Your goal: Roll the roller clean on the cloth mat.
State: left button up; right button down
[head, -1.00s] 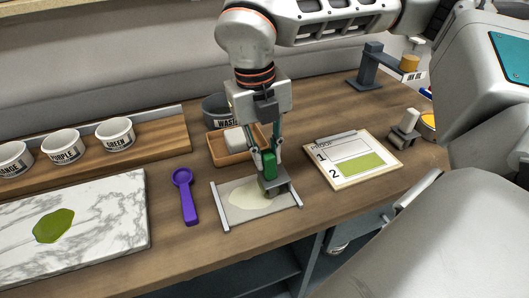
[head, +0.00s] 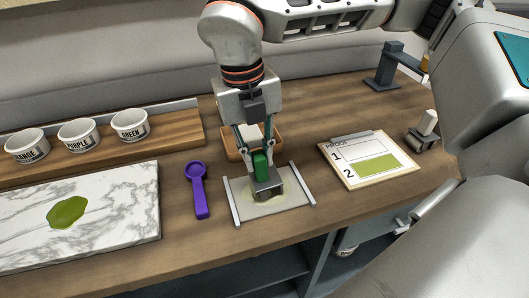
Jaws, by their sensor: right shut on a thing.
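My right gripper (head: 261,148) comes down from above and is shut on the green handle of the roller (head: 262,161). The roller's grey frame is down over the middle of the cloth mat (head: 292,201), and it looks to be touching it. The roller's drum is mostly hidden under the frame. The mat is light grey, with a metal rail along its left and right sides. A faint yellow-green stain shows on the mat around the roller. My left gripper is not in view.
A purple scoop (head: 199,190) lies left of the mat. A marble slab (head: 120,205) with a green ink patch (head: 67,212) is farther left. Ink cups (head: 130,125) stand behind it. A wooden tray (head: 232,146) is behind the mat, a proof board (head: 397,180) right of it.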

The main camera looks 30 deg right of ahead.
jog(key=shift+d+r, duration=0.1)
jog(key=shift+d, duration=0.25)
jog(key=s+d+r+p, duration=0.1)
jog(key=d+r+p, duration=0.3)
jog(key=r+p, duration=0.1)
jog(key=shift+s+r, duration=0.15)
jog(key=shift+r, duration=0.2)
dwell(1.5)
jog(key=shift+d, duration=0.1)
dwell(0.4)
